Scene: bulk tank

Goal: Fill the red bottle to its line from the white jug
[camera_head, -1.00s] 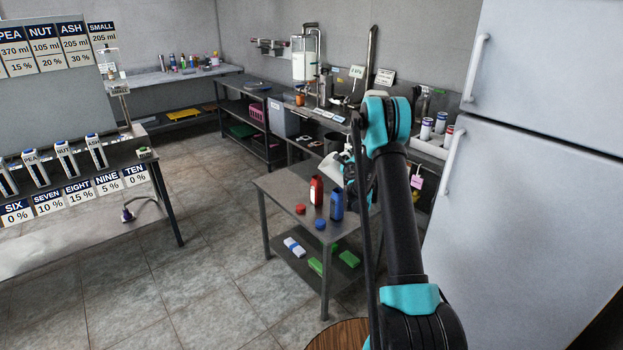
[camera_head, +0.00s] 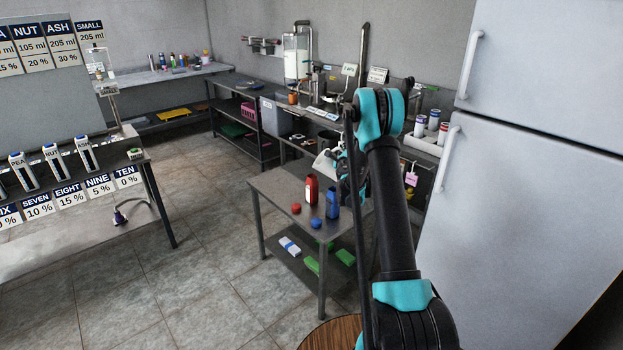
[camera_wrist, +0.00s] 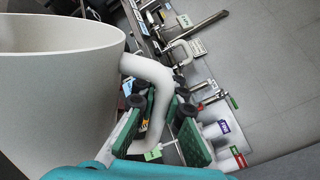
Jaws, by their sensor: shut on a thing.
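The red bottle (camera_head: 312,189) stands upright and uncapped on the small metal table (camera_head: 262,186), beside a blue bottle (camera_head: 332,203). A red cap (camera_head: 296,208) and a blue cap (camera_head: 316,221) lie on the tabletop near them. The white jug (camera_head: 324,161) is behind the bottles and partly hidden by my arm. In the wrist view the jug (camera_wrist: 60,75) fills the left side, and my gripper (camera_wrist: 160,125) is shut on its handle (camera_wrist: 155,85). The jug's contents and the red bottle's line cannot be made out.
The table's lower shelf holds a blue-and-white block (camera_head: 290,246) and green blocks (camera_head: 312,265). Behind is a counter with a clear tank (camera_head: 297,58). A fridge (camera_head: 540,180) stands at right, a labelled bench (camera_head: 60,200) at left. The floor between is open.

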